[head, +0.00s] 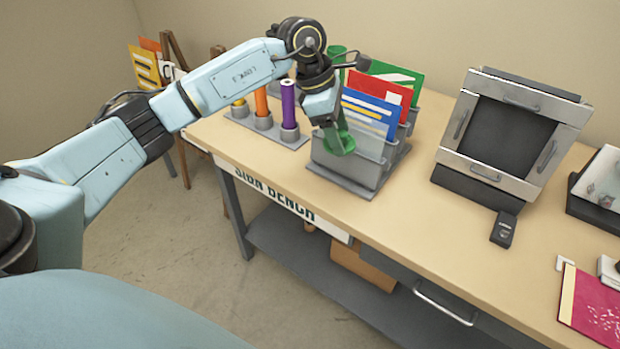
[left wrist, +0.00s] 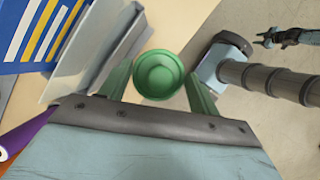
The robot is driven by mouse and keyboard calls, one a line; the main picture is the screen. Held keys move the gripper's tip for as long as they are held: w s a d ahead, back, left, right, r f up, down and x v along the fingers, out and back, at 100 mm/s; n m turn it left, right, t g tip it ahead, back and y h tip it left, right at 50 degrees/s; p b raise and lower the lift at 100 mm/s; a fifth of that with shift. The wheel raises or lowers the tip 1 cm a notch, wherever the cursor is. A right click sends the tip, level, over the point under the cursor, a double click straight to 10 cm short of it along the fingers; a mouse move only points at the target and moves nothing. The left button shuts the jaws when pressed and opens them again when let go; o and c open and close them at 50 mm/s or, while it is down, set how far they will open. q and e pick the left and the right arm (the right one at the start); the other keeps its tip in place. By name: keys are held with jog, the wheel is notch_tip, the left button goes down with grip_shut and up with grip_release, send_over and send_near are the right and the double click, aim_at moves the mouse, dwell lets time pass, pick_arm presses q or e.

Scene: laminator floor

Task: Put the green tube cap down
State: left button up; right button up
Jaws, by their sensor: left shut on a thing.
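My left gripper (head: 342,140) is shut on the green tube cap (left wrist: 158,74). In the left wrist view the round cap sits between the two green fingers. In the head view the gripper points down in front of the grey card rack (head: 345,170), and the cap is hard to tell apart from the green fingers. A green tube (head: 337,60) stands behind my left wrist, partly hidden. What seems to be my right gripper (left wrist: 267,40) shows small in the left wrist view; its jaws are too small to read.
A purple tube (head: 288,104) and an orange tube (head: 262,103) stand in a grey holder left of the rack. Blue, red and green cards fill the rack. A framed grey device (head: 509,130) stands right. The bench top (head: 440,215) is clear in front.

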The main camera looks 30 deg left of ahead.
pick_arm(q)
jog(key=w+a+r+n+t+y, duration=0.1)
jog(key=w+a+n+y, duration=0.1)
jog(key=a+n, duration=0.4)
jog(key=w+a+r+n+t+y, duration=0.1)
jog(key=w+a+n+t+y, duration=0.15)
jog(key=n, duration=0.65)
jog(key=shift+g, duration=0.35)
jog(key=f, duration=1.2)
jog(key=f+b, duration=0.1)
jog(key=f, duration=0.4)
jog(key=shift+s+a+f, duration=0.35)
jog(key=shift+s+f, duration=0.05)
jog(key=shift+f, duration=0.1)
jog(key=shift+f+b, duration=0.45)
jog(key=shift+f, duration=0.05)
jog(key=o, duration=1)
jog(key=shift+r, duration=0.1)
jog(key=shift+c, duration=0.2)
jog(key=shift+r, duration=0.1)
